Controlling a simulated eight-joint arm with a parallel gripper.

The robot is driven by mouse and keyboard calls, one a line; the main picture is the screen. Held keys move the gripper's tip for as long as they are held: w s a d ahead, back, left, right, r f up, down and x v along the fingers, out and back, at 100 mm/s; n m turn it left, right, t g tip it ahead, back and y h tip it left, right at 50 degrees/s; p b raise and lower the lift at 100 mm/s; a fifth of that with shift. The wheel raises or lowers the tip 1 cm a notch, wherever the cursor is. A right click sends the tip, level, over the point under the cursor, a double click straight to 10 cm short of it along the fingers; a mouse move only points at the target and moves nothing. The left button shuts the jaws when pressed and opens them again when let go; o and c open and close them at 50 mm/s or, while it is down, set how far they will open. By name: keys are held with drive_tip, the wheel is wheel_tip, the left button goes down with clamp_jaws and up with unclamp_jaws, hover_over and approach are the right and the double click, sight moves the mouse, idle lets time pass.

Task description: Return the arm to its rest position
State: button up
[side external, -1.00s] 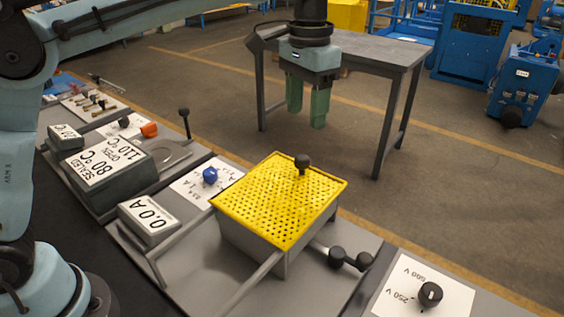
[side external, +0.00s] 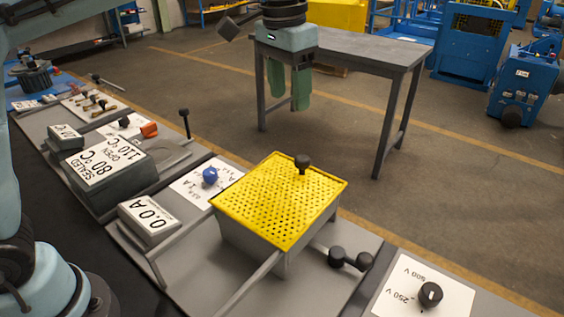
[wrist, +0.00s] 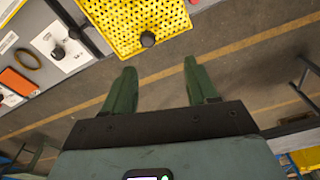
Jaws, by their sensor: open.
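My gripper (side external: 289,86) has green fingers and is held high above the bench, in front of the grey table in the side external view. In the wrist view my gripper (wrist: 161,84) is open, with a wide gap between the fingers and only floor showing there. It touches nothing. The same cover (wrist: 125,22) shows at the top of the wrist view. Most of my arm is out of frame.
The bench holds a 0.0 A display (side external: 150,219), a blue knob (side external: 210,176), an 80 °C box (side external: 108,172), an upright black-topped lever (side external: 184,119) and a voltage dial (side external: 430,294). A grey table (side external: 365,58) stands behind. Floor between is clear.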

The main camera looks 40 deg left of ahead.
drive_tip(key=s+a+f+n+t, duration=0.3)
drive_tip(key=s+a+f+t, duration=0.3)
drive_tip(key=s+a+f, duration=0.5)
drive_tip(key=s+f, duration=0.1)
drive_tip(key=s, duration=0.2)
drive_tip(key=shift+s+a+f, duration=0.35)
